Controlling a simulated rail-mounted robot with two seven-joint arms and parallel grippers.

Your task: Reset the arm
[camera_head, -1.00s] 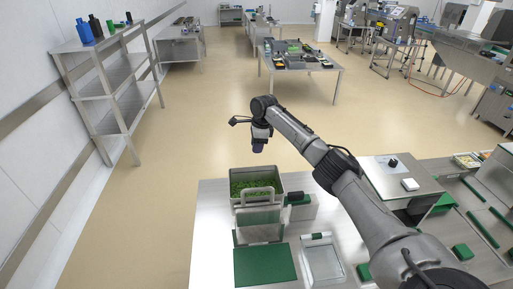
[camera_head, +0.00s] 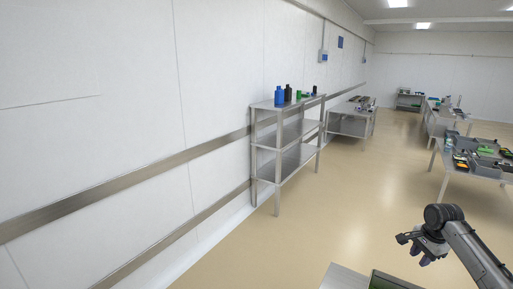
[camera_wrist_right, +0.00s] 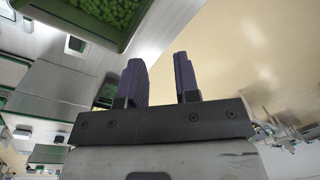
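My right arm comes in at the lower right of the head view. Its gripper (camera_head: 420,254) hangs over the floor just beyond the worktable. In the right wrist view the two dark purple fingers (camera_wrist_right: 160,78) stand apart with nothing between them, so the gripper is open and empty. My left arm and left gripper do not show in either current view.
A bin of green pieces (camera_wrist_right: 128,36) is at the top left of the wrist view, apart from the fingers. A corner of the worktable (camera_head: 345,278) shows at the bottom. A steel shelf (camera_head: 283,143) with bottles stands by the wall. The floor between is clear.

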